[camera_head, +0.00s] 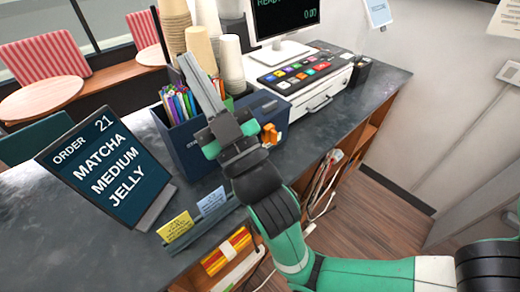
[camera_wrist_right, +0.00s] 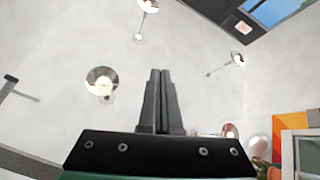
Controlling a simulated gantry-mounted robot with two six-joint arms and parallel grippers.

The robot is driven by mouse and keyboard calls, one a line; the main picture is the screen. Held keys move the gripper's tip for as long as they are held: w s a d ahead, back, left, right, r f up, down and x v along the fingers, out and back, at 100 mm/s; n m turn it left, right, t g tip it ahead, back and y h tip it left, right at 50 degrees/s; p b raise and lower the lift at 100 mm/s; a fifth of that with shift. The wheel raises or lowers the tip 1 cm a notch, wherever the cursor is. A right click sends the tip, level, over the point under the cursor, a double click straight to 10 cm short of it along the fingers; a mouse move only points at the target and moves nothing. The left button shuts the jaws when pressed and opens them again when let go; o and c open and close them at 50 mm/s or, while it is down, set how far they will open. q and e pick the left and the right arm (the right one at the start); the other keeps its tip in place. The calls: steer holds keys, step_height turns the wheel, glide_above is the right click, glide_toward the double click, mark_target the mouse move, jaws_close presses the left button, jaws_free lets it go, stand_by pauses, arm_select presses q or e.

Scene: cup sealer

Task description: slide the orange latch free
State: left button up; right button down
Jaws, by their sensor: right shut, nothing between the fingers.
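The orange latch (camera_head: 270,135) is a small piece at the right part of the front of the dark blue box (camera_head: 195,150), in the head view. My right gripper (camera_head: 185,58) is shut and empty. Its fingers point up and away over the box, in front of the cup stacks, with its body just left of the latch. The fingers and the latch are apart. In the wrist view, the closed fingers (camera_wrist_right: 161,72) point toward the wall and hanging lamps, and the latch does not show there. My left gripper is in neither view.
Markers (camera_head: 178,102) and cup stacks (camera_head: 232,65) stand in or behind the box. An order sign (camera_head: 105,170) stands left on the dark counter, small cards (camera_head: 212,200) in front. A keypad on a cash drawer (camera_head: 305,85) and a monitor stand right. Open floor lies right.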

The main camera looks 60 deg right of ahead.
steer(key=s+d+f+n+g+h+p, duration=0.1)
steer(key=d+f+n+g+p, duration=0.15)
steer(key=f, duration=0.55)
steer(key=s+d+f+n+g+p, duration=0.1)
steer(key=d+f+n+g+p, duration=0.2)
steer(key=f, duration=0.5)
steer(key=s+d+f+n+g+y+p, duration=0.1)
steer(key=s+d+f+n+g+p, duration=0.1)
steer(key=s+f+n, duration=0.4)
steer(key=s+f+g+p, duration=0.1)
steer(key=s+f+p, duration=0.1)
steer(key=s+f, duration=0.3)
steer(key=shift+d+f+p, duration=0.2)
steer(key=shift+f+p, duration=0.15)
steer(key=shift+f, duration=0.5)
